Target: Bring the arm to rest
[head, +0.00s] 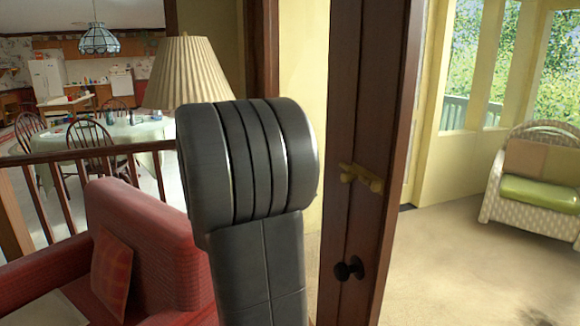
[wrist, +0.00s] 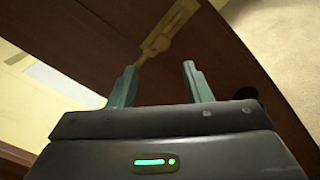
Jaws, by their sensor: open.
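My gripper (wrist: 160,82) shows in the wrist view with its two green-grey fingers apart and nothing between them. Beyond the fingers is a dark brown wooden door (wrist: 215,45) with a brass handle (wrist: 168,32). The left finger overlaps the lower end of the handle in the picture; I cannot tell whether they touch. In the head view my dark grey arm link stands upright in the middle and hides my gripper. The door (head: 350,220) stands just right of it, with the brass handle (head: 362,178) at mid-height.
A black knob (head: 349,268) sits below the handle. A red armchair (head: 150,250) and a lampshade (head: 187,75) are at left, with a railing and a dining table (head: 150,132) behind. A wicker chair (head: 535,190) stands at far right. The carpet (head: 460,260) before it is clear.

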